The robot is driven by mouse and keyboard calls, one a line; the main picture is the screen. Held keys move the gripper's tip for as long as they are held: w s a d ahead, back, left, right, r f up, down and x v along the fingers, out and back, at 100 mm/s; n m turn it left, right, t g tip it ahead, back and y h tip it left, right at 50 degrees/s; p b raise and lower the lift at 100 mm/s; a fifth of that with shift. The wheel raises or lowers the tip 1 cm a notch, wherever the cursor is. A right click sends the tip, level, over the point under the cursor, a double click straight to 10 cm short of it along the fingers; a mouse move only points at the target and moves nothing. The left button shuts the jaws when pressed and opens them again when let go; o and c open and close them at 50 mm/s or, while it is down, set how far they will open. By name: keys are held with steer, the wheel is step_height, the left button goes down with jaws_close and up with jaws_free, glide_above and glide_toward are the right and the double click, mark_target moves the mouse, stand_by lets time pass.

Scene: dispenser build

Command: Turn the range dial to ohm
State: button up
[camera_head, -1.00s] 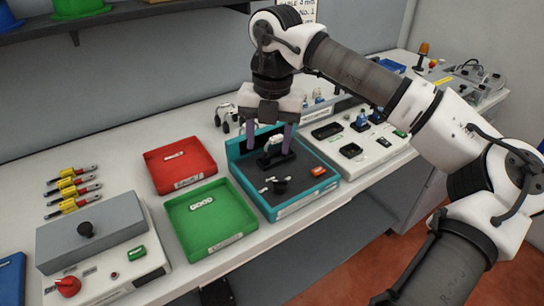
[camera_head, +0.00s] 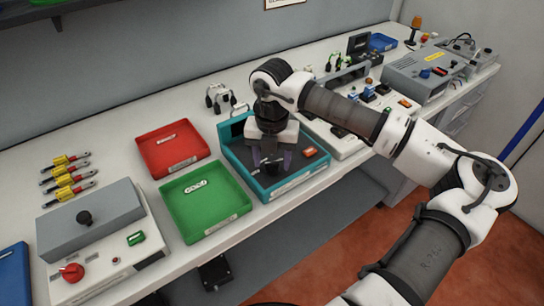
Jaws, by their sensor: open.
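My gripper (camera_head: 271,160) points down over the teal-edged test box (camera_head: 265,196) in the middle of the bench. Its two purple-grey fingers are apart, one on each side of a small dark part on the front of the box top. This part looks like the black dial, but the gripper mostly hides it. I cannot tell whether the fingers touch it, and its markings are too small to read. An orange-red button (camera_head: 309,152) shows at the box's right side.
A green tray (camera_head: 206,233) and a red tray (camera_head: 172,176) stand left of the box. A grey unit with a red knob (camera_head: 72,271) is at the front left. A white panel (camera_head: 352,150) with small parts adjoins on the right. The bench's front edge is close.

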steer(key=shift+f, duration=0.5)
steer(key=c, duration=1)
steer(key=shift+o, duration=0.2)
